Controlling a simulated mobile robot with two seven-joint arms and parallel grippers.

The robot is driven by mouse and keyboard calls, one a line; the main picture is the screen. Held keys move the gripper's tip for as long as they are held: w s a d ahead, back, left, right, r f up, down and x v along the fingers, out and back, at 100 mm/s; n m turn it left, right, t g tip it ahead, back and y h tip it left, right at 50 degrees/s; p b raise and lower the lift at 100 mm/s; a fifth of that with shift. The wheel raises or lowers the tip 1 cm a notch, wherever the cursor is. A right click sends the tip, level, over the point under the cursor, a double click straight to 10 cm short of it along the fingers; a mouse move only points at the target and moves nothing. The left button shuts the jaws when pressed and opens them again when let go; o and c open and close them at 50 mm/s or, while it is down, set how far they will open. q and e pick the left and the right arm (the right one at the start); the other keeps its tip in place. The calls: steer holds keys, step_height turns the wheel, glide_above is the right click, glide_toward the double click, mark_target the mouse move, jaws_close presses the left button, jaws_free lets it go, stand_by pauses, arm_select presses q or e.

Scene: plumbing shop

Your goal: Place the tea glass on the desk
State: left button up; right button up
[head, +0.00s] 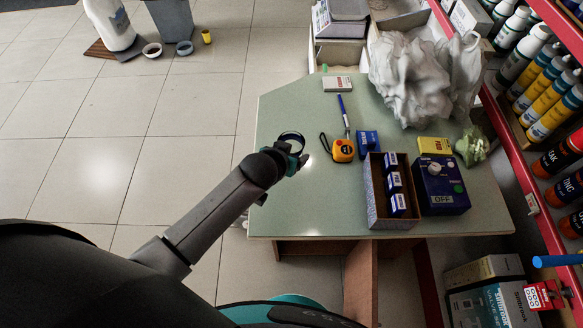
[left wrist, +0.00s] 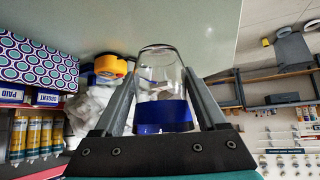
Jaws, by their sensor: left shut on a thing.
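The clear tea glass (left wrist: 160,70) is held between the two fingers of my left gripper (left wrist: 160,100), which is shut on it. A blue band shows across the part of the glass nearest the gripper's palm. In the head view the glass (head: 292,137) shows as a dark round rim at my left gripper (head: 296,160), over the left part of the pale green desk (head: 290,215). In the left wrist view the desk surface (left wrist: 200,30) lies just beyond the glass's far end. I cannot tell whether they touch. My right gripper is out of view.
An orange tape measure (head: 343,151), a blue pen (head: 343,108) and a small blue box (head: 367,142) lie right of the glass. A box of blue packets (head: 376,205) and a blue switch box (head: 441,190) stand farther right. The desk's front left is clear.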

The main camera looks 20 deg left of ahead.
arm_select(q)
steer(key=shift+f+b, duration=0.9)
steer(key=shift+f, duration=1.9)
steer(key=shift+f, duration=0.1)
steer(key=o, duration=1.3)
steer(key=shift+f, duration=0.1)
steer(key=shift+o, duration=0.2)
steer(key=shift+r, duration=0.35)
steer(key=p+v, duration=0.4)
steer(key=v, duration=0.7)
steer(key=shift+s+r, duration=0.25)
steer(key=shift+a, duration=0.1)
